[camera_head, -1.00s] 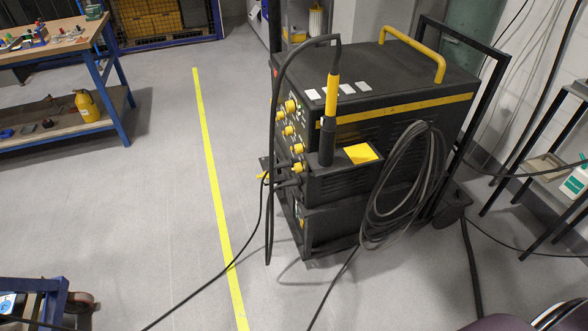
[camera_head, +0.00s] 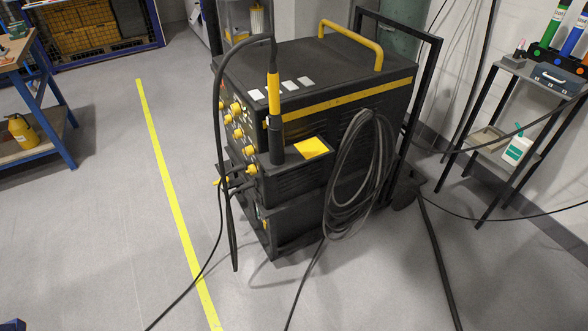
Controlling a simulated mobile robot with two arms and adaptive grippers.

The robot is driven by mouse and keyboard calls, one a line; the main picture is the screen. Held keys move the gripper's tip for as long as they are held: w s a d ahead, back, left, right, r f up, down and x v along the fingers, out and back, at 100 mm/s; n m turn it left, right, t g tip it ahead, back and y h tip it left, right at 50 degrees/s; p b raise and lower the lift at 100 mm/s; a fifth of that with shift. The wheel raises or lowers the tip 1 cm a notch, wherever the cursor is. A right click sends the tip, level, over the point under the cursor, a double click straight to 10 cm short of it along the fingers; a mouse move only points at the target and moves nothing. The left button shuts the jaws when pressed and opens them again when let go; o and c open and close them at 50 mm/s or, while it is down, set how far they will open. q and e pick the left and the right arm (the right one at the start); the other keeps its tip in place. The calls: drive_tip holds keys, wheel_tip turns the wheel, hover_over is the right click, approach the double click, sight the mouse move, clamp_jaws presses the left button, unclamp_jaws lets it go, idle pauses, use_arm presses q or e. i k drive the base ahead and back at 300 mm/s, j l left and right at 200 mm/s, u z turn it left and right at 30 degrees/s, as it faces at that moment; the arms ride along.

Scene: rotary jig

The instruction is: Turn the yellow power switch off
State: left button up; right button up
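A black welding machine (camera_head: 290,95) with yellow trim stands on a wheeled cart in the middle of the view. Its front faces left and carries several yellow knobs (camera_head: 238,133), seen at a steep angle. A torch with a yellow grip (camera_head: 274,95) stands upright in a holder at the front corner and partly covers the machine. Neither of my grippers is in view.
A coiled grey cable (camera_head: 345,190) hangs on the machine's near side, and cables trail over the floor. A yellow floor line (camera_head: 172,190) runs left of it. A workbench (camera_head: 45,100) stands at left and a small rack (camera_head: 510,130) at right.

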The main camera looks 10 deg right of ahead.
sight(252, 170)
drive_tip(key=i+j+z, duration=0.2)
drive_tip(key=z, duration=0.3)
drive_tip(key=i+j+z, duration=0.15)
drive_tip(key=j+z, duration=0.35)
drive_tip(key=i+j+z, duration=0.1)
drive_tip(key=j+z, duration=0.25)
drive_tip(key=z, duration=0.15)
drive_tip(key=j+z, duration=0.5)
drive_tip(key=i+l, duration=0.05)
